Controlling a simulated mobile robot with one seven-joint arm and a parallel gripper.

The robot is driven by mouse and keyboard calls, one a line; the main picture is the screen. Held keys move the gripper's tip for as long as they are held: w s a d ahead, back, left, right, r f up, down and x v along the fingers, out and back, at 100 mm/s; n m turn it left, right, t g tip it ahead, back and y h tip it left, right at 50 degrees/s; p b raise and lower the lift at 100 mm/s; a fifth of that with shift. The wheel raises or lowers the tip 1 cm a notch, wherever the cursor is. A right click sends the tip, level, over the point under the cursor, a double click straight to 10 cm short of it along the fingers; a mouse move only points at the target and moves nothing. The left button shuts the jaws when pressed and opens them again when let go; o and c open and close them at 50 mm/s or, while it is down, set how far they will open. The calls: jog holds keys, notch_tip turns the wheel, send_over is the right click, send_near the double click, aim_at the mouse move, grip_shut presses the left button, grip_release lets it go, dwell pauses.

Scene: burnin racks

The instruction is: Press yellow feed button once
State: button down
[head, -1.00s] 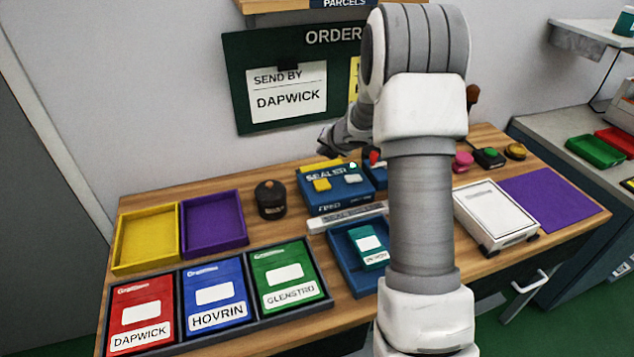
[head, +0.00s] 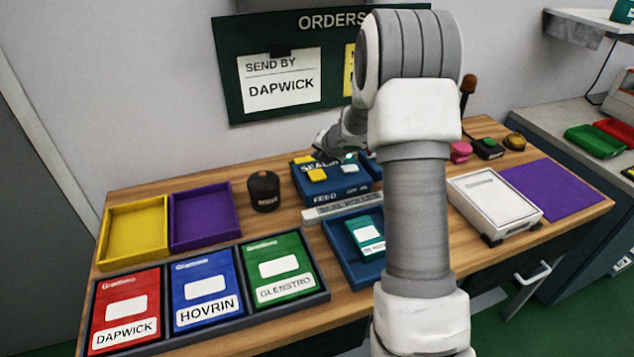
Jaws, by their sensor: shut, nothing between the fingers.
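The blue sealer (head: 345,190) stands on the wooden table, with the word FEED on its front. Its yellow feed button (head: 316,174) is on the top at the left, beside a pale button (head: 349,168). My gripper (head: 322,154) is above the back of the sealer, its tip pointing down and left. It is shut and empty, and it partly covers the SEALER lettering. It looks apart from the yellow button, though the exact gap is hard to tell.
A black round pot (head: 264,192) stands left of the sealer. A white label bar (head: 342,207) and a blue tray (head: 345,258) with a teal packet lie in front. Yellow (head: 134,232) and purple (head: 204,217) trays are at left. A white device (head: 492,205) is at right.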

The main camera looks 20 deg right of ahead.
aim_at(318, 176)
jog(key=shift+f+b, duration=1.15)
jog(key=shift+f, duration=0.55)
dwell(0.6)
jog(key=shift+f+b, duration=0.4)
jog(key=shift+f, duration=0.05)
jog(key=shift+f+b, duration=0.5)
dwell(0.6)
dwell(0.3)
jog(key=shift+r+p, duration=0.95)
jog(key=shift+r, duration=0.1)
notch_tip(318, 176, up, 5)
jog(key=p, duration=0.5)
